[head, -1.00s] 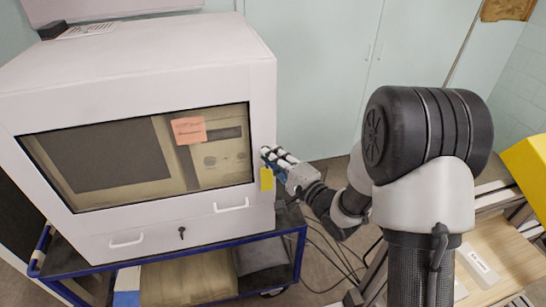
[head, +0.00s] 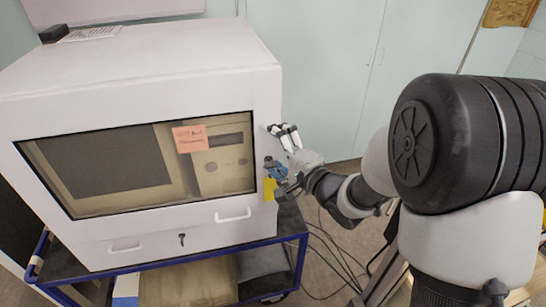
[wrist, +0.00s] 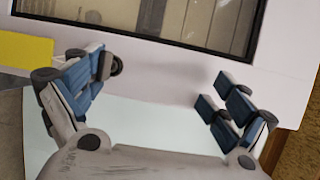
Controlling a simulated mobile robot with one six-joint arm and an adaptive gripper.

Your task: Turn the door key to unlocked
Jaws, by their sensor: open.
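A white cabinet (head: 262,100) with a dark-framed window faces me on a blue cart. A small dark key-like shape (head: 182,240) shows on its lower front panel, between two handles; its turn position is too small to tell. My gripper (head: 272,149) is open at the cabinet's right front edge, well right of and above that shape. In the wrist view, the open gripper (wrist: 160,85) has a small grey and dark round piece (wrist: 116,66) beside its left finger; whether this is a key or lock is unclear. A yellow tag (head: 269,189) hangs just below the gripper.
An orange note (head: 190,138) is stuck on the window. A white handle (head: 233,215) sits below the window's right end. The blue cart (head: 285,238) stands beneath, with cables (head: 325,250) on the floor to its right. Pale cupboards (head: 340,70) stand behind.

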